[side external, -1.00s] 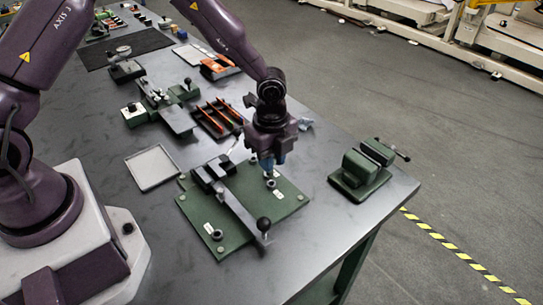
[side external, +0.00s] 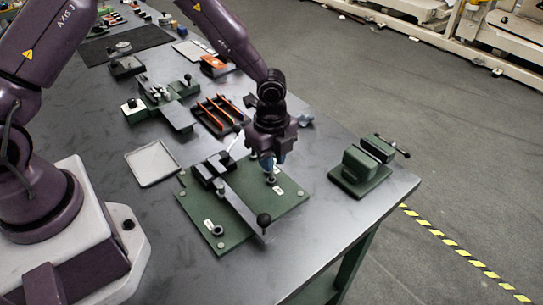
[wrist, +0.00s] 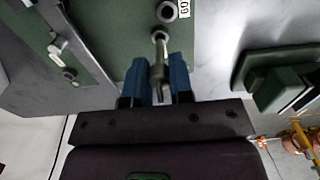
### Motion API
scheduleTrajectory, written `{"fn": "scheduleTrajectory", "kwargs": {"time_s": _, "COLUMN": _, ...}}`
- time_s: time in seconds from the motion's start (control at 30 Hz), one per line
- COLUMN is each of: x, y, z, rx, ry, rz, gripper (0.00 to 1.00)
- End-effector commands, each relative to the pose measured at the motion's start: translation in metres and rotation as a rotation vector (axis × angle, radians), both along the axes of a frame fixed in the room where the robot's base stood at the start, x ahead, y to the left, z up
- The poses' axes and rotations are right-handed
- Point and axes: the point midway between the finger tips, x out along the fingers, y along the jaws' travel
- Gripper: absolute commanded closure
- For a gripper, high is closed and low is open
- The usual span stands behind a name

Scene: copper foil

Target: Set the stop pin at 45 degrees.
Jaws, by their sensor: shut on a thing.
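My gripper (wrist: 160,80) has two blue fingertips shut on a grey metal stop pin (wrist: 157,68) in the wrist view. In the side view my gripper (side external: 273,161) is low over the right part of the green plate (side external: 240,232). The pin's far end overlaps a round bushing (wrist: 158,35) in the wrist view; whether it is in the hole I cannot tell. Another bushing (wrist: 168,11) lies beyond, beside a label (wrist: 184,8) that seems to read 60. A dark swing bar (side external: 240,207) with a black ball knob (side external: 264,220) crosses the plate. No 45 mark is legible.
A green vise (side external: 362,168) stands at the right table edge. An empty grey tray (side external: 153,163) lies left of the plate. A rack with orange strips (side external: 218,115) and a green fixture (side external: 165,105) stand behind. Bare table lies between the plate and the vise.

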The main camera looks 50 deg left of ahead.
Motion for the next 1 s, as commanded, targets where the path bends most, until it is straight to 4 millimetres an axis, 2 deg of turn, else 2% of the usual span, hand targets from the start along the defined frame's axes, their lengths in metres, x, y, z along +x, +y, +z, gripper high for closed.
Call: {"fn": "scheduleTrajectory", "kwargs": {"time_s": 1.0, "x": 0.000, "y": 0.000, "z": -0.011, "rx": 0.000, "ry": 0.000, "rz": 0.000, "gripper": 1.00}}
